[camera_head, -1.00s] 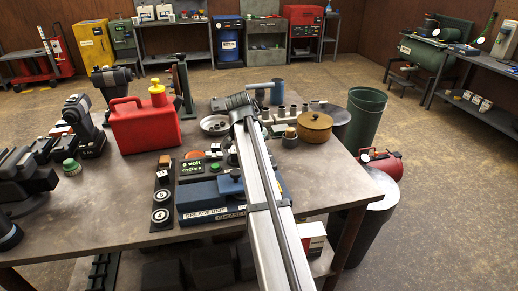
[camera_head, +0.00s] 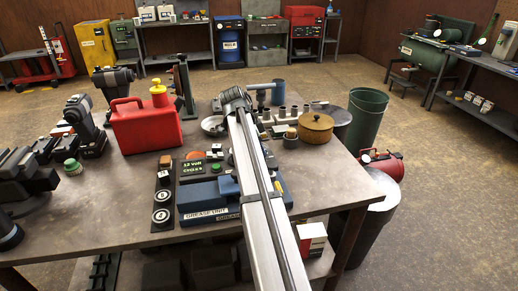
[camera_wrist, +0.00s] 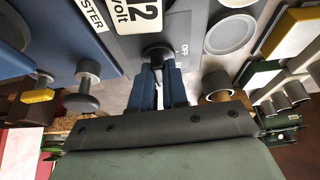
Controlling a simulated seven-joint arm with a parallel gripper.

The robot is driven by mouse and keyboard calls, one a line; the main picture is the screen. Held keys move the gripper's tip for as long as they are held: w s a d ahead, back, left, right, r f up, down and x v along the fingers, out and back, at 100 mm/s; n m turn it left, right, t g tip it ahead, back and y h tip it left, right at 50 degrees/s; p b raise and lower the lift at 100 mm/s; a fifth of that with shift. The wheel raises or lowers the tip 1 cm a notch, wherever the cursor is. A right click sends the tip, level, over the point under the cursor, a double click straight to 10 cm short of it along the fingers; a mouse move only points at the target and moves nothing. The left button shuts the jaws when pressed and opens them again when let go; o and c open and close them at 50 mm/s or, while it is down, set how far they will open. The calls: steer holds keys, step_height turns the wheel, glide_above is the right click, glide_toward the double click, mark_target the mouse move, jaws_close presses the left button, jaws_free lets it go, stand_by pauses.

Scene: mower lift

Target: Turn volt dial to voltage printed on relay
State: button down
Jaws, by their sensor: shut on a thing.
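A dark dial knob (camera_wrist: 157,52) sits on a grey panel (camera_wrist: 130,45) in the wrist view, with "OFF" printed beside it. My gripper (camera_wrist: 159,72) is shut on this knob, one blue finger at each side. A white label (camera_wrist: 132,15) reading "12 volt" is on the panel. In the head view, a dark sign with pale text (camera_head: 193,167) reads "12 volt" with a cycles line below. My arm hides my gripper and the dial there. I cannot tell which part is the relay.
A blue grease unit (camera_head: 205,196) stands left of my arm. A red can (camera_head: 144,125) and a brown lidded pot (camera_head: 316,127) flank the work area. In the wrist view, a dark round-headed post (camera_wrist: 84,98) and a grey cylinder (camera_wrist: 217,82) are near the fingers.

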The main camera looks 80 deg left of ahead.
steer(key=shift+d+f, duration=0.15)
steer(key=shift+f, duration=0.05)
steer(key=c, duration=1.1)
jaws_free()
steer(key=shift+c, duration=0.2)
steer(key=shift+r, duration=0.1)
steer(key=shift+r, duration=0.1)
steer(key=v, duration=1.3)
steer(key=shift+r, duration=0.25)
steer(key=shift+s, duration=0.1)
